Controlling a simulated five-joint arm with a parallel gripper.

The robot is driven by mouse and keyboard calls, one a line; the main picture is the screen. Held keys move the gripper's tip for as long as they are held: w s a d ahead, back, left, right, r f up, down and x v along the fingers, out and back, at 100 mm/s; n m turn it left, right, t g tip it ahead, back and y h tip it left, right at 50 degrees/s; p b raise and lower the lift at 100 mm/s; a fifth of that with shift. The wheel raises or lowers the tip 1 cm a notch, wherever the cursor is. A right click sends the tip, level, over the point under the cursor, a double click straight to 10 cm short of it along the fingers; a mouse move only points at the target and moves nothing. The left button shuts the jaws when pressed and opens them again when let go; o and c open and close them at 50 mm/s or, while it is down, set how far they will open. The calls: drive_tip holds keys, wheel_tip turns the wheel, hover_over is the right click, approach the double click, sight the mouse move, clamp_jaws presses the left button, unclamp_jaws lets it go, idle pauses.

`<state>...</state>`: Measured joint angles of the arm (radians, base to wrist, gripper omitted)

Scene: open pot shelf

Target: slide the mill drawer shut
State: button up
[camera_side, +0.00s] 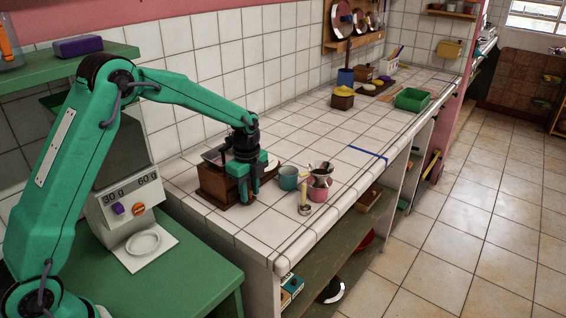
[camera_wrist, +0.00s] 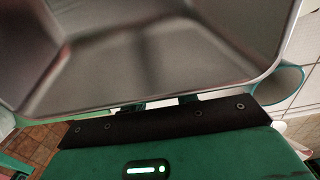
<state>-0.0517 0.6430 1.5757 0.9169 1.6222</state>
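The mill (camera_side: 214,183) is a brown wooden box with a grey metal hopper on top, standing on the white tiled counter near its left end. My gripper (camera_side: 249,194) points down at the mill's right side, in front of it. I cannot make out the drawer; my gripper covers part of that side. In the wrist view the grey metal hopper (camera_wrist: 150,50) fills the upper part, very close, and hides most of my fingers. I cannot tell whether the fingers are open or shut, or whether they touch the mill.
A teal cup (camera_side: 288,178) stands just right of my gripper, and shows in the wrist view (camera_wrist: 279,84). A scale (camera_side: 135,215) stands left.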

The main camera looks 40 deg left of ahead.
drive_tip(key=shift+r, duration=1.85)
drive_tip(key=shift+s+r, duration=0.1)
drive_tip(key=shift+r, duration=0.05)
drive_tip(key=shift+s+r, duration=0.15)
drive_tip(key=shift+r, duration=0.1)
drive_tip(key=s+d+r+n+t, duration=0.25)
drive_tip(key=s+r+n, duration=0.55)
drive_tip(key=s+r, duration=0.5)
drive_tip(key=s+r+n+t, duration=0.1)
drive_tip(key=s+n+t, duration=0.2)
drive_tip(key=s+n, duration=0.7)
drive_tip(key=shift+s, duration=2.85)
drive_tip(key=shift+d+r, duration=0.1)
